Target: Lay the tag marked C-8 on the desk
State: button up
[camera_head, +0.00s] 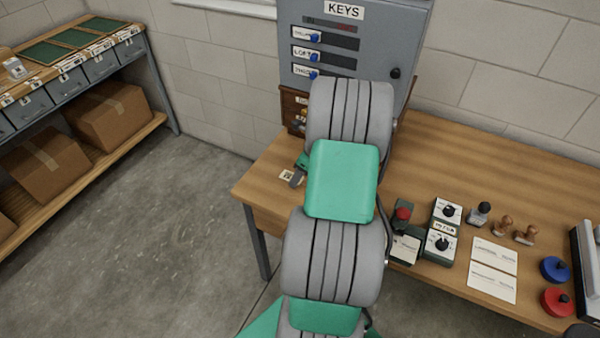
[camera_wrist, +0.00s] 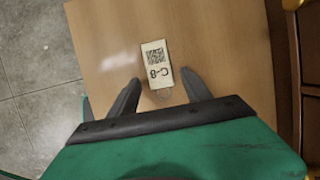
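The tag marked C-8 (camera_wrist: 154,58) is a small pale label with a black square code and a ring at its near end. In the wrist view it appears to lie flat on the wooden desk (camera_wrist: 105,40). It also shows in the head view (camera_head: 287,175), near the left end of the desk (camera_head: 440,150). My gripper (camera_wrist: 160,80) is open, with one dark finger on each side of the tag's near end and visible gaps between. In the head view my arm hides most of the gripper (camera_head: 298,175).
A grey KEYS cabinet (camera_head: 415,25) stands at the back, with a wooden drawer unit (camera_head: 293,108) partly hidden by my arm. Control boxes (camera_head: 440,243), stamps (camera_head: 503,225), cards (camera_head: 494,268) and round red (camera_head: 557,302) and blue tins (camera_head: 554,268) occupy the desk's right.

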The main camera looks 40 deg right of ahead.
jog(key=v, duration=0.7)
jog(key=shift+s+r, duration=0.1)
jog(key=shift+r, duration=0.25)
